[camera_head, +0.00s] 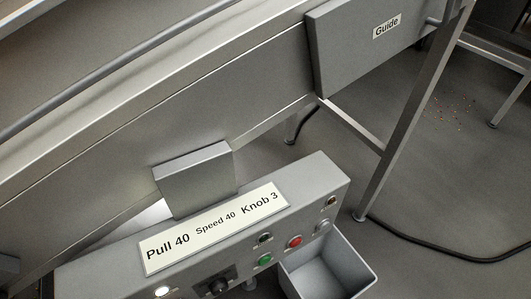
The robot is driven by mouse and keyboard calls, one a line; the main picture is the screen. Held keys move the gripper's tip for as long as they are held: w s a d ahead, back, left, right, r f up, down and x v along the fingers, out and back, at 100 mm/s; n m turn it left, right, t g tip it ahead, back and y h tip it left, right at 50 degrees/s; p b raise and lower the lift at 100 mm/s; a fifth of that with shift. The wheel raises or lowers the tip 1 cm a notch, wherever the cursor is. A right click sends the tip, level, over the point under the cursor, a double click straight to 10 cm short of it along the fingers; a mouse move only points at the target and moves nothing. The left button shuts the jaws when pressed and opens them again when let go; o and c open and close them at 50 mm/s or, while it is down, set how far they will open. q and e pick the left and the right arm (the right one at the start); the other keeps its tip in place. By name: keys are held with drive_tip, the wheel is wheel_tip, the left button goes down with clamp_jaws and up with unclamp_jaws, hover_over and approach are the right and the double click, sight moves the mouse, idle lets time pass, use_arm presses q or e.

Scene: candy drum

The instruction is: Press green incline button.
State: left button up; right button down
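A grey control panel (318,172) stands below the machine and fills the lower middle of the view. A green button (264,260) sits on its front face, below a dark round button (265,238) and left of a red button (295,242). Nothing touches the green button. No label reading "incline" can be made out, so I cannot tell which function the green button has. Neither of my grippers shows in this view.
A sign (215,227) on the panel reads "Pull 40 Speed 40 Knob 3". A black knob (219,286) and a lit white lamp (162,291) are lower left. A black cable (437,251) lies on the floor at right.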

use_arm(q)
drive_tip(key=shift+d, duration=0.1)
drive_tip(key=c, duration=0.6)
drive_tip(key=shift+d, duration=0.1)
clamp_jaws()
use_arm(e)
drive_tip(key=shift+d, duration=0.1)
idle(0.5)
